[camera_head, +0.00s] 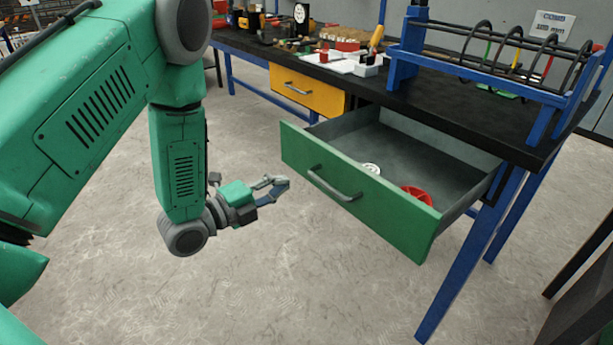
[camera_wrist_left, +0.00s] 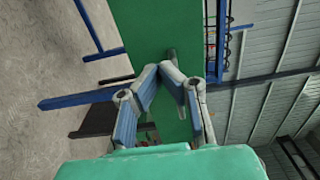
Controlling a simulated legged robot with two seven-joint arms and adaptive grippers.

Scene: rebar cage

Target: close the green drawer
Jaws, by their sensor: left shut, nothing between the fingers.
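The green drawer (camera_head: 358,196) stands pulled out from under the workbench in the head view. Its green front has a grey curved handle (camera_head: 334,185). A red round object (camera_head: 416,195) and a small white round object (camera_head: 371,168) lie inside it. My left gripper (camera_head: 285,182) is shut and empty, a little to the left of the drawer front and apart from it. In the left wrist view the shut fingers (camera_wrist_left: 173,70) point at the green drawer front (camera_wrist_left: 150,25). The handle is mostly hidden behind the fingers there. My right gripper is not in view.
A shut yellow drawer (camera_head: 306,93) sits left of the green one under the dark workbench top (camera_head: 460,100). Blue table legs (camera_head: 470,255) stand right of the drawer. A blue rack with rebar rings (camera_head: 490,60) is on top. The floor before the drawer is clear.

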